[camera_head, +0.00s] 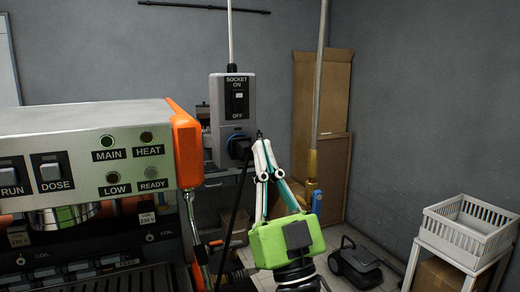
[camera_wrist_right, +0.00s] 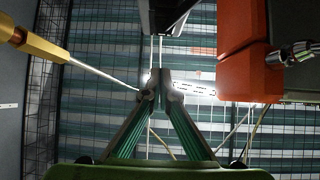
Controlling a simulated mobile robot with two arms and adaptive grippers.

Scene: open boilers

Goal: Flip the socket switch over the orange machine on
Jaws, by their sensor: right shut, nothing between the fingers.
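The grey socket box (camera_head: 217,112) hangs on the back wall over the orange-edged machine (camera_head: 90,135). Its black switch (camera_head: 238,103) is marked ON above and OFF below; I cannot tell surely which way the rocker is pressed. A blue plug (camera_head: 237,146) sits low on the box. My green right gripper (camera_head: 260,140) points upward, its fingers shut and empty, just right of the plug and below the switch. Touch cannot be told. In the right wrist view the closed fingertips (camera_wrist_right: 160,76) lie left of the machine's orange side (camera_wrist_right: 240,75). My left gripper is out of view.
A pole with a brass fitting (camera_head: 312,165) stands right of my gripper. Cardboard (camera_head: 320,90) leans behind it. A white basket (camera_head: 470,228) on a stand is at the right. The upper wall right of the socket box is clear.

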